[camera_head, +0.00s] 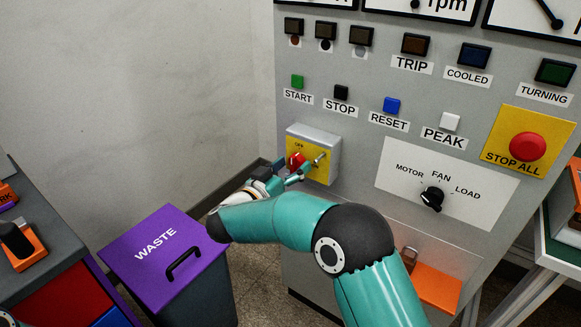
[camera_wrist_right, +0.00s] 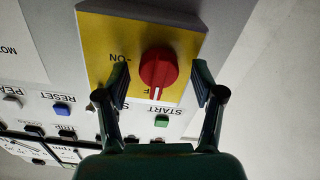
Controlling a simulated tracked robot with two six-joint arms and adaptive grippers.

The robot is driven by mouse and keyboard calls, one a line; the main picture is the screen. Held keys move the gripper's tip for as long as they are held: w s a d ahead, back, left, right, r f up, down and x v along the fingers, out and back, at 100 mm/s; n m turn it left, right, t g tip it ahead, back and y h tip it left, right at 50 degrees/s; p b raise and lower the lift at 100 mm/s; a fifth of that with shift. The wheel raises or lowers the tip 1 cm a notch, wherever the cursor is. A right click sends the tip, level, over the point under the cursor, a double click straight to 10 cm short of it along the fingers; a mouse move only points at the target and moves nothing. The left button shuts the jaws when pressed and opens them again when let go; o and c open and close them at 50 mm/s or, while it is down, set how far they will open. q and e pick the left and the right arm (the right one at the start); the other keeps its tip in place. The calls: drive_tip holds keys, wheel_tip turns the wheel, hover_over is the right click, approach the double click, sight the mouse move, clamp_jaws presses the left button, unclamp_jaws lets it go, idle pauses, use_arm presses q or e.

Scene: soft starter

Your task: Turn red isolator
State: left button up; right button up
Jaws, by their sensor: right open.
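The red isolator (camera_head: 296,160) is a rotary knob on a yellow plate on the front of a grey box (camera_head: 318,140), low on the cabinet. In the right wrist view the red knob (camera_wrist_right: 158,70) has a white line pointing down toward a partly hidden label, with "ON" to its left. My right gripper (camera_head: 305,172) is open at the knob. In the wrist view its fingers (camera_wrist_right: 161,82) stand on either side of the knob, with gaps showing. My left gripper is not in view.
Push buttons, including START (camera_head: 297,82) and RESET (camera_head: 391,105), sit above the isolator. The STOP ALL button (camera_head: 527,146) and rotary selector (camera_head: 432,198) are to its right. A purple-lidded waste bin (camera_head: 150,235) stands at the lower left. An orange part (camera_head: 438,288) sits low on the cabinet.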

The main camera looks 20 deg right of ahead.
drive_tip(key=c, duration=1.1)
drive_tip(key=shift+a, duration=0.2)
drive_tip(key=shift+c, duration=0.2)
drive_tip(key=shift+d, duration=0.1)
